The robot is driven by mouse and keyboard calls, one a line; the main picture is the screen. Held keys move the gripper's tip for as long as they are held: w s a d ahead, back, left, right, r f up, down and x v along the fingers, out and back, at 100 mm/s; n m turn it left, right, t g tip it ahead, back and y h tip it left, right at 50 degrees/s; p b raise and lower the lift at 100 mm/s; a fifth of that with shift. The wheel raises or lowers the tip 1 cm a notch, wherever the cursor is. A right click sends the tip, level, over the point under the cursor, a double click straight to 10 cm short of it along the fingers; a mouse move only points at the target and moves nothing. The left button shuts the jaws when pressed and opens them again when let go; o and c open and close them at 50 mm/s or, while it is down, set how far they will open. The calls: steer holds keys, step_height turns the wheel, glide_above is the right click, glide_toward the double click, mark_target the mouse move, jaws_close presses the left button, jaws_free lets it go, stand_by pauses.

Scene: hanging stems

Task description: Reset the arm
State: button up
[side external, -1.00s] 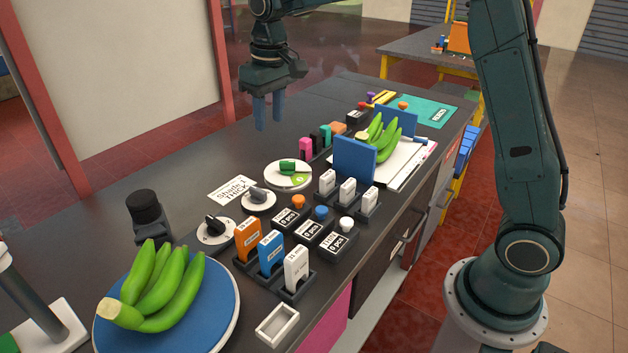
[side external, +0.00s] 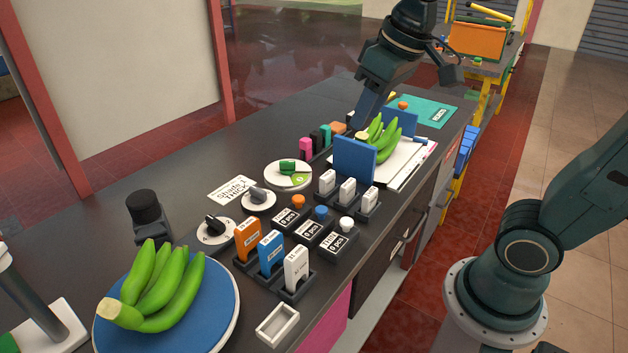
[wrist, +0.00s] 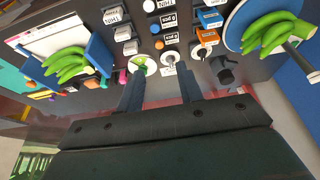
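My gripper (side external: 368,112) is raised above the far half of the dark bench in the side view, tilted, and overlaps the far banana bunch in the picture. In the wrist view my gripper (wrist: 160,88) has its two fingers apart with nothing between them. The far green banana bunch (side external: 383,142) rests between two blue upright plates, and also shows in the wrist view (wrist: 68,66). The near green banana bunch (side external: 160,285) lies on a round blue plate (side external: 215,315) at the front left.
Several dials, a round green-marked disc (side external: 289,175), labelled blocks and coloured-knob counters cover the middle of the bench (side external: 110,215). A black knobbed post (side external: 147,215) stands near the blue plate. A small white tray (side external: 277,325) sits at the front edge.

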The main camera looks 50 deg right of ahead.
steer(key=s+f+t, duration=0.1)
steer(key=s+f, duration=0.3)
steer(key=s, duration=0.6)
steer(key=shift+t, duration=0.3)
steer(key=shift+o, duration=0.4)
steer(key=shift+w+d, duration=0.1)
